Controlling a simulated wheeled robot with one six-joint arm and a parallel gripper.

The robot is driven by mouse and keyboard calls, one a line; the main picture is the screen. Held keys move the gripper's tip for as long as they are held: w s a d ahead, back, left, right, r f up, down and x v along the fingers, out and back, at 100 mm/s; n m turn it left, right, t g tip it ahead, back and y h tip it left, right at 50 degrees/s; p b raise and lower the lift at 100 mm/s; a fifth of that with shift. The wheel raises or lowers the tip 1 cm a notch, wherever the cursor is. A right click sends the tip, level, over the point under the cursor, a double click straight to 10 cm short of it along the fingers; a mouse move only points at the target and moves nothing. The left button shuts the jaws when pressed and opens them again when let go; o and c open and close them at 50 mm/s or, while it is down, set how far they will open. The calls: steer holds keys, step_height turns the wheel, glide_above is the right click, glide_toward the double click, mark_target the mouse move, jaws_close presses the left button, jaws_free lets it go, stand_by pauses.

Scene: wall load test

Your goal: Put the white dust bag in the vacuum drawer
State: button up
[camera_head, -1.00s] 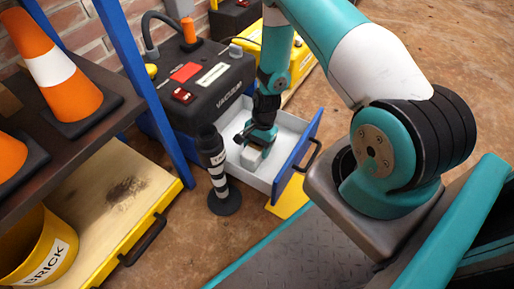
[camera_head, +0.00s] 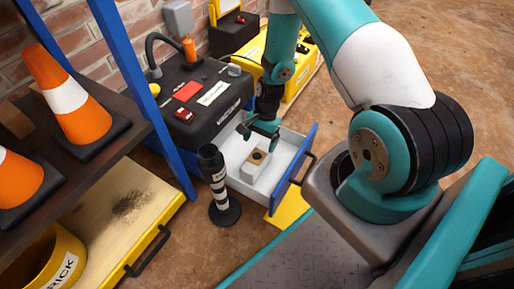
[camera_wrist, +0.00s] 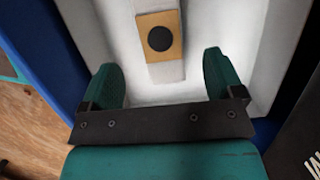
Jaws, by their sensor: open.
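The white dust bag (camera_head: 252,167) lies on the floor of the open vacuum drawer (camera_head: 293,174), inside its walls. Its tan collar with a dark round hole (camera_wrist: 160,37) faces up in the wrist view. The drawer has white walls and a blue front, and is pulled out of the black vacuum (camera_head: 203,98). My gripper (camera_head: 262,130) is open and empty above the drawer. In the wrist view its teal fingers (camera_wrist: 164,78) are spread apart, with the bag ahead of them and clear of them.
A black and white striped post (camera_head: 218,187) stands close to the drawer's left side. A blue-framed shelf (camera_head: 152,92) with orange cones (camera_head: 70,97) is at the left. A yellow case (camera_head: 296,77) is behind the drawer.

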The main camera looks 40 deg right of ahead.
steer(key=v, duration=0.2)
steer(key=shift+r+p, duration=0.3)
steer(key=shift+p, duration=0.05)
steer(key=a+r+n, duration=0.5)
steer(key=a+r, duration=0.1)
steer(key=r, duration=0.5)
steer(key=a+r+n, duration=0.4)
steer(key=a+r, duration=0.2)
steer(key=r, duration=0.5)
steer(key=s+a+r+n, duration=0.4)
steer(key=s+r+n, duration=0.2)
steer(key=s+r, duration=0.2)
steer(key=s+a+r+n+t+y, duration=0.1)
steer(key=s+a+r+n, duration=0.4)
steer(key=s+r, duration=0.3)
steer(key=shift+s+n, duration=0.6)
steer(key=shift+s, duration=0.2)
